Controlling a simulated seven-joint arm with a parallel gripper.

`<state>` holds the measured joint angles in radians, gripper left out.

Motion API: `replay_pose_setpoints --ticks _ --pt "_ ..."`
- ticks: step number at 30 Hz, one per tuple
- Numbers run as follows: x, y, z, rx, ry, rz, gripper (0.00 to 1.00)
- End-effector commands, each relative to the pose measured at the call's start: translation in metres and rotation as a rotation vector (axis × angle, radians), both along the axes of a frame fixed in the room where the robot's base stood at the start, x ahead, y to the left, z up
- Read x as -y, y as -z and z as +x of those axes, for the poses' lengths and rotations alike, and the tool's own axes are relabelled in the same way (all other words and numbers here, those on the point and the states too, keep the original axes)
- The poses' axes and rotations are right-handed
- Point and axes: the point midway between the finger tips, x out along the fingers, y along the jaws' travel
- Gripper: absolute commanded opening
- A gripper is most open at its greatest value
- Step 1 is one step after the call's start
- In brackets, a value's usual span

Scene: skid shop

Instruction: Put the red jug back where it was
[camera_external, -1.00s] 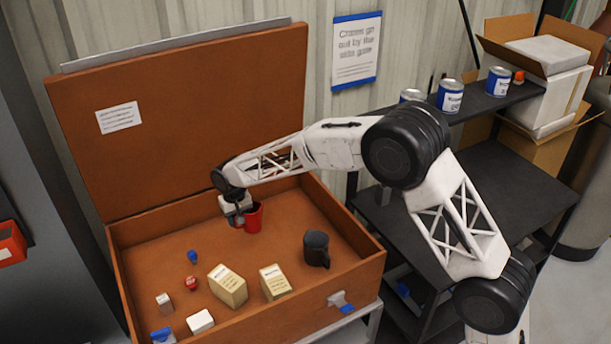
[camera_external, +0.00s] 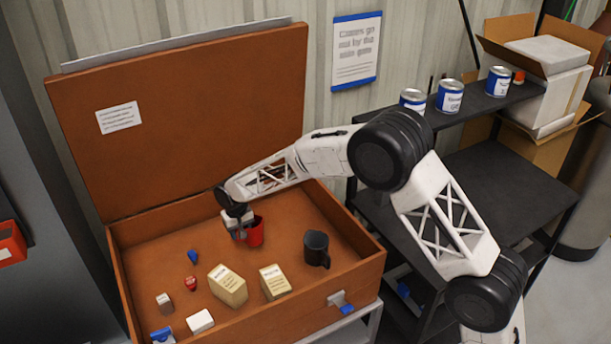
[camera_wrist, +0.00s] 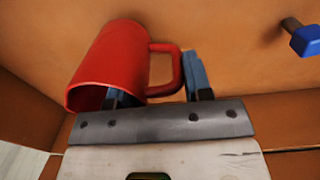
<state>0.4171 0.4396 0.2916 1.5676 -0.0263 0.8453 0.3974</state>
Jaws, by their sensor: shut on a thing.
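The red jug (camera_external: 253,231) is in the back part of the open orange-brown case (camera_external: 345,285), seen in the external view. My gripper (camera_external: 240,230) is at its left side and shut on it. In the wrist view the red jug (camera_wrist: 108,65) lies across the picture with its handle to the right. One finger is at the jug's mouth and the other is just beyond the handle. I cannot tell whether the jug touches the case floor.
A dark mug (camera_external: 316,249) stands to the right in the case. Two cream boxes (camera_external: 228,287) (camera_external: 274,282), a blue piece (camera_external: 193,257), a small red item (camera_external: 190,283) and white blocks (camera_external: 200,321) lie nearer the front. The raised lid (camera_external: 180,120) stands behind. A dark shelf unit (camera_external: 490,180) is at right.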

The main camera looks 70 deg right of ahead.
Motion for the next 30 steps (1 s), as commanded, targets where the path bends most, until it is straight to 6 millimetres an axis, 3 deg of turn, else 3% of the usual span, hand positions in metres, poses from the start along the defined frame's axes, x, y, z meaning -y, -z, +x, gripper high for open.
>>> replay_pose_setpoints --ticks 8,23,24,28,30 --pt "0.000 0.025 0.000 0.000 0.000 0.000 0.11" --pt "0.000 0.030 0.000 -0.001 0.000 0.001 0.11" --pt "0.000 0.030 0.000 -0.001 0.000 0.001 0.52" --pt "0.000 0.030 0.000 -0.001 0.000 0.001 0.71" --pt "0.000 0.030 0.000 -0.001 0.000 0.001 0.71"
